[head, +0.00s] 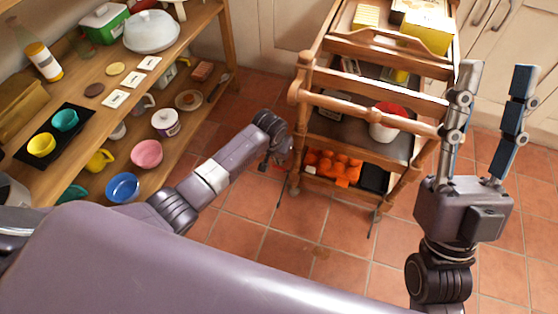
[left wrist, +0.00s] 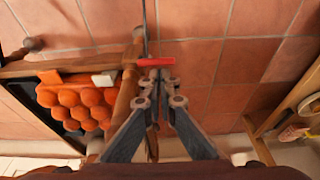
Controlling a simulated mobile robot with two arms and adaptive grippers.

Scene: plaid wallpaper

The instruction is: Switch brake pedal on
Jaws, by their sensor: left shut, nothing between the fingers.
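The wooden trolley (head: 430,150) stands right of centre in the head view. A small red bar, which looks like its brake pedal (left wrist: 156,62), shows in the left wrist view beside a trolley leg. My left gripper (left wrist: 158,78) is shut and empty, its fingertips right at the red pedal. I cannot tell whether they touch it. In the head view my left gripper (head: 270,152) is low by the trolley's near left leg, its fingers mostly hidden. My right gripper (head: 496,70) is open and empty, raised in front of the trolley's right side.
The trolley's bottom shelf holds an orange egg-shaped pack (head: 332,166), also in the left wrist view (left wrist: 80,105). A red-lidded pot (head: 386,122) stands on the middle shelf. A wooden shelf unit (head: 205,60) with dishes is at left. Tiled floor (head: 300,250) is clear in front.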

